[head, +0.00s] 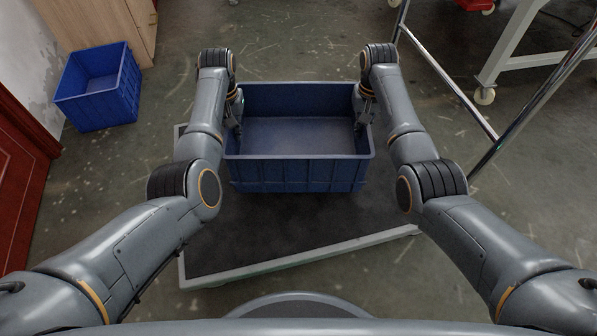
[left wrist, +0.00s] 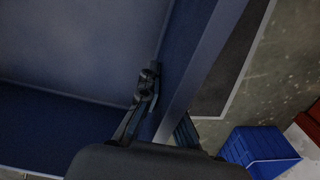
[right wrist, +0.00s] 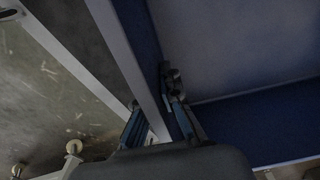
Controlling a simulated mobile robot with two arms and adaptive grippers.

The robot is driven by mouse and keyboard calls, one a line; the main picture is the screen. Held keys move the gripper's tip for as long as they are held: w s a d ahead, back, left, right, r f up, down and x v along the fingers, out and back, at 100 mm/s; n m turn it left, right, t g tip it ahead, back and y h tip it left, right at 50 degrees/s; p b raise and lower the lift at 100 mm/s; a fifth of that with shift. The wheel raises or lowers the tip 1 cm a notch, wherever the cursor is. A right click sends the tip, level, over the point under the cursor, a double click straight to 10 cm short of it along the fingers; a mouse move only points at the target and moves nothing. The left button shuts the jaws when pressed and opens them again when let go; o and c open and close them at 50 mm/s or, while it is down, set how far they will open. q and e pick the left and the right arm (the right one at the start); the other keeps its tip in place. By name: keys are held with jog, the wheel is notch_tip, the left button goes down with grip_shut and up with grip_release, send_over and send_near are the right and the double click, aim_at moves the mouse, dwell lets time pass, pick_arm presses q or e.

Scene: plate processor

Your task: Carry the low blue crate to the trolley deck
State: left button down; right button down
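The low blue crate (head: 298,172) is empty and sits over the dark trolley deck (head: 290,235) in the head view. I cannot tell whether its base touches the deck. My left gripper (head: 237,122) is at the crate's left wall, one finger inside and one outside. In the left wrist view the left gripper (left wrist: 165,105) straddles the rim and looks shut on it. My right gripper (head: 361,118) is at the right wall in the same way. In the right wrist view the right gripper (right wrist: 150,110) straddles the rim. The outer fingers are partly hidden by the walls.
Another blue crate (head: 98,85) stands on the floor at the far left, by a wooden cabinet (head: 110,22). A red door (head: 22,175) is at the left edge. A metal-framed table with a castor (head: 484,96) stands at the back right. Floor behind the crate is clear.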

aim_at(239, 149)
pick_arm(q)
jog(key=shift+f, duration=0.35)
pick_arm(e)
jog(key=shift+w+f, duration=0.1)
jog(key=shift+f, duration=0.25)
